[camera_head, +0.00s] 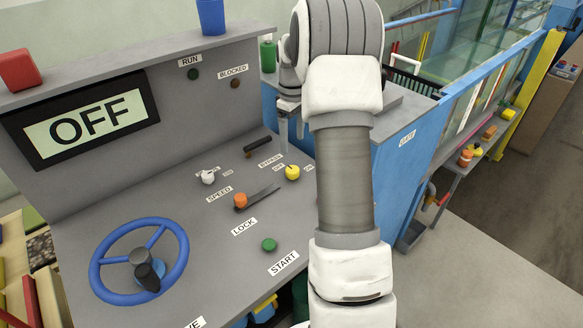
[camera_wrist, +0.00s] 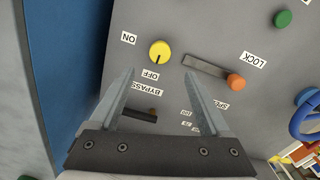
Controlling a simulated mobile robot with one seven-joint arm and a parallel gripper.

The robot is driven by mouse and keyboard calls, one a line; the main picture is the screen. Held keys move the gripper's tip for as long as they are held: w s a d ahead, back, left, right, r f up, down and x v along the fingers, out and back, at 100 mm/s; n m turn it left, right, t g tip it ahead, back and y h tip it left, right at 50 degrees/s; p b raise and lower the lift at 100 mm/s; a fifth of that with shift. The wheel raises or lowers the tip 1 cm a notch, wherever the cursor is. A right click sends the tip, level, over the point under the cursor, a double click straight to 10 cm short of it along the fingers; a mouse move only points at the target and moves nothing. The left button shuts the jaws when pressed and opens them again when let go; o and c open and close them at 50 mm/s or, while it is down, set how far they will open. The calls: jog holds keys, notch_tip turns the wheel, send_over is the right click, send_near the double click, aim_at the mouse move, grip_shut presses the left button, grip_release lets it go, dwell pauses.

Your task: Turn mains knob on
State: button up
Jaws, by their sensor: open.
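The yellow round knob (camera_head: 292,172) is on the grey sloped panel, between an OFF mark and an ON mark. I read no mains label beside it. In the wrist view the knob (camera_wrist: 160,52) shows a dark pointer mark directed toward the OFF side. My gripper (camera_head: 291,140) hangs above the panel, up and slightly left of the knob in the head view. In the wrist view my gripper (camera_wrist: 159,74) is open and empty, its fingers apart, with the knob just beyond the fingertips and roughly centred between them. The fingers do not appear to touch it.
Nearby are a dark bypass handle (camera_head: 258,146), an orange lock lever (camera_head: 240,200), a white speed knob (camera_head: 208,177) and a green start button (camera_head: 269,244). A blue handwheel (camera_head: 139,261) is lower left. The display (camera_head: 84,118) reads OFF. My arm covers the panel's right side.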

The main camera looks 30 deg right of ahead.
aim_at(292, 169)
notch_tip(292, 169, down, 11)
jog(key=shift+r, duration=0.2)
grip_shut()
dwell(0.5)
